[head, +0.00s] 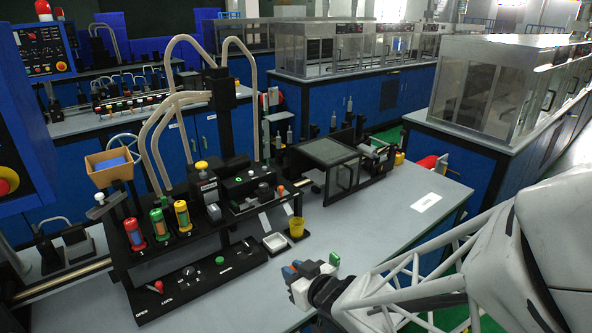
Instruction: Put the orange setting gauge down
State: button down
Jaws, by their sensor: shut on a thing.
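My gripper (309,271) is low over the front right of the grey bench, with blue, white and green parts at its end. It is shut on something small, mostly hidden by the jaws. A small reddish-orange patch shows near the left jaw; I take this as the orange setting gauge, but its shape cannot be made out. I cannot tell whether it touches the bench. A separate small orange-topped piece (281,190) stands on the black fixture to the left and behind.
A black control panel (195,282) lies further left. A clear-sided guard box (329,160) stands behind. The grey bench (385,215) is clear behind and right, around a white label (426,202).

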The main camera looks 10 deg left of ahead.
jog(key=w+a+r, duration=0.7)
jog(key=w+a, duration=0.4)
jog(key=w, duration=0.1)
jog(key=shift+w+a, duration=0.1)
jog(key=w+a, duration=0.2)
jog(key=w, duration=0.2)
jog(key=w+a+f, duration=0.1)
jog(key=w+a, duration=0.2)
jog(key=w, duration=0.2)
jog(key=w+a, duration=0.3)
jog(key=w, duration=0.1)
jog(key=shift+w+a+f, duration=0.2)
jog(key=shift+w+f, duration=0.05)
jog(key=shift+f, duration=0.05)
jog(key=shift+f, duration=0.1)
jog(key=shift+f, duration=1.7)
jog(key=shift+f, duration=0.1)
jog(key=c, duration=1)
grip_release()
jog(key=shift+c, duration=0.2)
jog(key=shift+s, duration=0.1)
jog(key=shift+c, duration=0.3)
